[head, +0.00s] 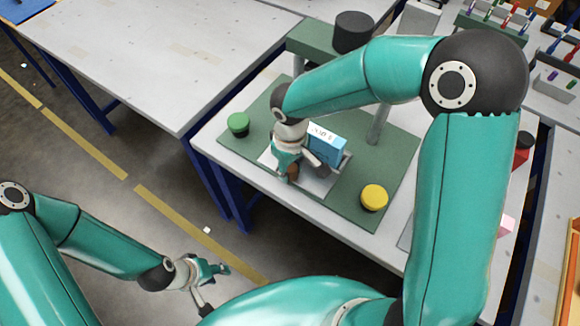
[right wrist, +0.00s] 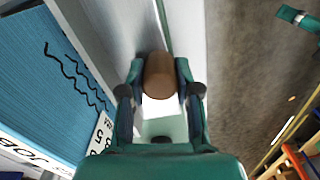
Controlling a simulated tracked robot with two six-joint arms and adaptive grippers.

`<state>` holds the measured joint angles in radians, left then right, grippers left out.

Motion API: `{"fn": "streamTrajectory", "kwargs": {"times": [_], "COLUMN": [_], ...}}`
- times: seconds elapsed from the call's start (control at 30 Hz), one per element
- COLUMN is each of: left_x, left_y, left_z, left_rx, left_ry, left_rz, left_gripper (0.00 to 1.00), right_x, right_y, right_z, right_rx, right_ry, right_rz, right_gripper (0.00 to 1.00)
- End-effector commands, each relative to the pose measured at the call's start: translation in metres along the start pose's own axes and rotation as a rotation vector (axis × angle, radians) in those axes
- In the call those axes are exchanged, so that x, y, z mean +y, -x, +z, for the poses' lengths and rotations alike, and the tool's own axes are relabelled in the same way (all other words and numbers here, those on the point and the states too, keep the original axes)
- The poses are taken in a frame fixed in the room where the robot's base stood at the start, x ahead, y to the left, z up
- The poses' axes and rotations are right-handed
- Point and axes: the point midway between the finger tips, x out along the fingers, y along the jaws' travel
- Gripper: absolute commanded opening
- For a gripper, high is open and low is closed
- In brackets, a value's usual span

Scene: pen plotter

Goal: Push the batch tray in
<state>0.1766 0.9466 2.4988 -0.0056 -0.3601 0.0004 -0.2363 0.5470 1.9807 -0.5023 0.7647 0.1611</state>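The batch tray (head: 318,185) is a pale flat plate on the green base (head: 345,210) of the plotter. A blue box (head: 327,149) with a white marked top stands on it; its blue side with a black squiggle fills the left of the right wrist view (right wrist: 45,85). A brown knob (head: 293,171) is at the tray's front. In the right wrist view the brown knob (right wrist: 159,75) sits between the fingers of my right gripper (right wrist: 159,70), which touch both sides of it. My left gripper (head: 208,284) is open and empty above the floor.
A green button (head: 238,123) and a yellow button (head: 374,196) flank the tray on the base. A grey post (head: 378,124) and a black cylinder (head: 353,32) rise behind. A bare table (head: 150,60) stands at upper left. Pen racks (head: 500,22) are at upper right.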

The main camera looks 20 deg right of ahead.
Motion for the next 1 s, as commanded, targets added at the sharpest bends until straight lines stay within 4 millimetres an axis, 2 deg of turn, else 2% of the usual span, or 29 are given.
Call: {"fn": "streamTrajectory", "kwargs": {"times": [0.07,0.33,0.47,1.0], "left_x": [0.0,0.0,0.001,0.005], "left_y": [0.0,0.0,0.002,0.014], "left_z": [0.0,0.0,0.0,0.0], "left_rx": [0.0,0.0,0.0,0.0], "left_ry": [0.0,0.0,0.0,0.0], "left_rz": [0.0,0.0,0.0,0.0], "left_gripper": [0.4,0.4,0.4,0.4], "right_x": [0.0,0.001,0.012,0.105], "right_y": [0.0,0.0,0.001,0.002], "right_z": [0.0,0.0,-0.003,-0.022], "right_rx": [0.0,0.0,0.0,0.003], "right_ry": [0.0,0.0,-0.003,-0.005], "right_rz": [0.0,0.0,0.0,0.001], "right_gripper": [0.0,0.0,0.0,0.0]}}
